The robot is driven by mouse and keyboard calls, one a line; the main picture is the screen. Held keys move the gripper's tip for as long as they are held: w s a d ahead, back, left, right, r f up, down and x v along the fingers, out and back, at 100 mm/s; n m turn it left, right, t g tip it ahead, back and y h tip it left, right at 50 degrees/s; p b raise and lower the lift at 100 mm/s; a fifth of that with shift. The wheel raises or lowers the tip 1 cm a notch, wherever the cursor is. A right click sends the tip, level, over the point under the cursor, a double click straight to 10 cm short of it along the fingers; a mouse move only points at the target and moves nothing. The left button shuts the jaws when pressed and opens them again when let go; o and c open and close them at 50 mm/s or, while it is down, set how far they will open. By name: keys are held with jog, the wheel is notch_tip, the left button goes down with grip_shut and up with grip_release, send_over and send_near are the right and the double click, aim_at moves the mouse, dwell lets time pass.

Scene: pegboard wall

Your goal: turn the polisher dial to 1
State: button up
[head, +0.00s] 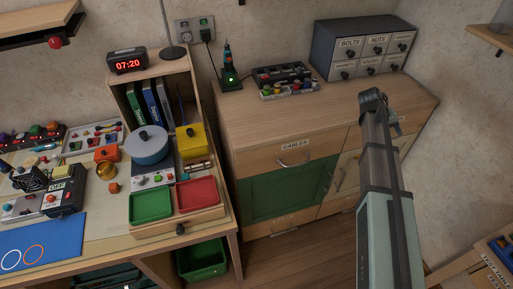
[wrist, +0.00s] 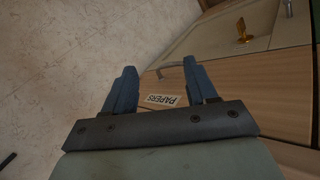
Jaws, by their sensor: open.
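A blue round machine (head: 148,146) with a dark knob on its lid stands on the bench in the head view; it looks like the polisher. Its grey front panel (head: 152,181) carries small knobs and coloured buttons; which one is the dial, and its setting, are too small to read. My gripper (head: 373,98) is in front of the wooden cabinet at the right, far from the blue machine. In the wrist view my gripper (wrist: 162,84) has its two blue fingers spread apart, with nothing between them. The polisher is not in the wrist view.
Red (head: 197,195) and green (head: 151,204) trays sit at the bench's front right, near the machine. A yellow box (head: 190,141) stands right of it. The wooden cabinet (head: 270,125) bears a drawer box (head: 360,47). A floor gap separates bench and cabinet.

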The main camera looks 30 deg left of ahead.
jog(key=w+a+r+t, duration=0.15)
jog(key=a+r, duration=0.25)
jog(key=r, duration=0.6)
jog(key=w+a+r+t, duration=0.15)
jog(key=a+r, duration=0.25)
jog(key=r, duration=0.5)
jog(key=w+a+r+t, duration=0.15)
jog(key=a+r, duration=0.25)
jog(key=r, duration=0.6)
jog(key=s+a+f+n+g+y, duration=0.15)
jog(key=s+a, duration=0.45)
jog(key=a, duration=0.6)
jog(key=s+a+f+n+y, duration=0.25)
jog(key=s+a, duration=0.25)
jog(key=a, duration=0.7)
jog(key=n+g+y, duration=0.3)
jog(key=n+g, duration=0.4)
jog(key=n, duration=0.3)
send_over(139, 178)
notch_tip(139, 178, down, 12)
notch_tip(139, 178, down, 14)
jog(key=shift+r, duration=0.2)
